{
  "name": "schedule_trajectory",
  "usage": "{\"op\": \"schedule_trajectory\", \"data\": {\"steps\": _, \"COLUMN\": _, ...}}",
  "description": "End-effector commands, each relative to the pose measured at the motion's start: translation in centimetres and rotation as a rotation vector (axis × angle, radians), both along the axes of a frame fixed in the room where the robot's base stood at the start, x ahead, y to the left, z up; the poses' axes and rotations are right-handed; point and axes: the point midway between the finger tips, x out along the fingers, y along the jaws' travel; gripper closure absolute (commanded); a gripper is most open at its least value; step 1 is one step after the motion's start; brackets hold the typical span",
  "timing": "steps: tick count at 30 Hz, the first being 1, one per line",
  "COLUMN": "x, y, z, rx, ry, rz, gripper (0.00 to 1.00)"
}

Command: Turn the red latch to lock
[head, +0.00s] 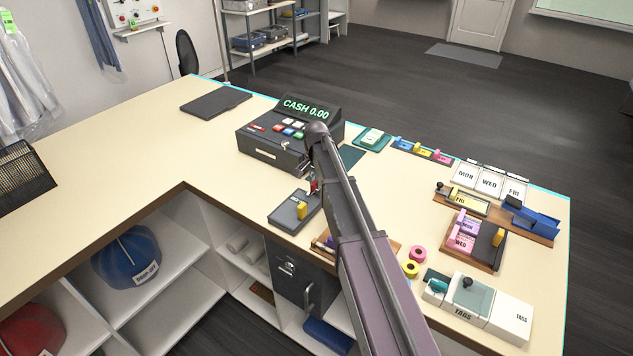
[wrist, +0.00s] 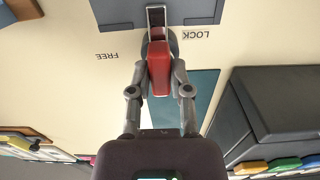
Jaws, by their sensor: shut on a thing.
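The red latch (wrist: 159,55) lies in the middle of the wrist view, with a grey metal end towards a dark grey plate (wrist: 206,12). The upside-down labels FREE (wrist: 106,56) and LOCK (wrist: 196,34) are on the counter on either side of it. My gripper (wrist: 161,72) is shut on the latch, one finger on each side. The red handle points back towards my wrist, with its grey end between the two labels. In the head view, only a small bit of red (head: 313,187) shows beside my arm, which hides most of the latch.
The cash register (head: 272,143) stands just behind the latch; its dark side (wrist: 275,105) is close on the right in the wrist view.

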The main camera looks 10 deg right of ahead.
Motion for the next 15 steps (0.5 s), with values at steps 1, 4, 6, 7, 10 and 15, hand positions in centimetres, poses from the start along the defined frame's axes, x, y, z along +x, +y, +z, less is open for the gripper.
{"op": "schedule_trajectory", "data": {"steps": 1, "x": -0.15, "y": 0.00, "z": -0.03, "rx": 0.001, "ry": 0.004, "rz": -0.002, "gripper": 1.00}}
{"op": "schedule_trajectory", "data": {"steps": 4, "x": -0.15, "y": 0.00, "z": -0.03, "rx": 0.001, "ry": 0.004, "rz": -0.001, "gripper": 0.71}}
{"op": "schedule_trajectory", "data": {"steps": 6, "x": -0.14, "y": -0.01, "z": -0.03, "rx": 0.000, "ry": 0.003, "rz": -0.001, "gripper": 0.51}}
{"op": "schedule_trajectory", "data": {"steps": 7, "x": -0.13, "y": -0.01, "z": -0.03, "rx": 0.000, "ry": 0.003, "rz": -0.001, "gripper": 0.42}}
{"op": "schedule_trajectory", "data": {"steps": 10, "x": -0.09, "y": -0.02, "z": -0.02, "rx": 0.001, "ry": 0.002, "rz": -0.001, "gripper": 0.40}}
{"op": "schedule_trajectory", "data": {"steps": 15, "x": -0.05, "y": -0.02, "z": -0.01, "rx": 0.000, "ry": 0.001, "rz": 0.000, "gripper": 0.40}}
